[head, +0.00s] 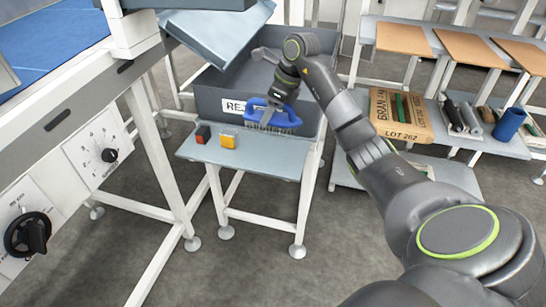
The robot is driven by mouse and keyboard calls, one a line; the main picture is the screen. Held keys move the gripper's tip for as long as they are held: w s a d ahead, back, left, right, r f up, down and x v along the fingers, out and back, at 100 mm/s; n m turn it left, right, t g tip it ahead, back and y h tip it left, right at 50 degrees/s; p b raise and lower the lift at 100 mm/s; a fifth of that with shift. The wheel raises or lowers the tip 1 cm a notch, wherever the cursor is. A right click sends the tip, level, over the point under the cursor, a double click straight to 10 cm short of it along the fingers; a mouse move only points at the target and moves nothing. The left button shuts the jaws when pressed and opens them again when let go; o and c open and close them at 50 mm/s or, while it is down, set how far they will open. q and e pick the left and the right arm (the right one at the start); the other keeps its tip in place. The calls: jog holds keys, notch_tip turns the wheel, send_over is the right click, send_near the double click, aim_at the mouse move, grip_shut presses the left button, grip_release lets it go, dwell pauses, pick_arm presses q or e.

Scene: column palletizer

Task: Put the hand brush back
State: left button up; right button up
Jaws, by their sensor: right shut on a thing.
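The hand brush (285,119) has a blue body and grey bristles pointing down. My right gripper (277,101) is shut on it, and the fingers partly cover the brush. The brush is in front of the grey bin marked "REJ" (208,103), over the back part of the small light-blue table (255,160). I cannot tell whether its bristles touch the table top. My left gripper is not in view.
A chute (215,35) slopes into the bin. A shelf at right holds a "LOT 262" sack (401,116) and a blue cylinder (509,125). A control panel (98,150) stands at left.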

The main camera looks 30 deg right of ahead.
aim_at(287, 107)
notch_tip(287, 107, down, 6)
jog(key=shift+w+r, duration=0.1)
jog(key=shift+r, duration=0.1)
notch_tip(287, 107, down, 4)
jog(key=shift+f, duration=0.1)
jog(key=o, duration=0.9)
jog(key=shift+o, duration=0.2)
jog(key=v, duration=1.1)
jog(key=shift+r, duration=0.3)
jog(key=shift+d+r, duration=0.1)
jog(key=shift+r, duration=0.15)
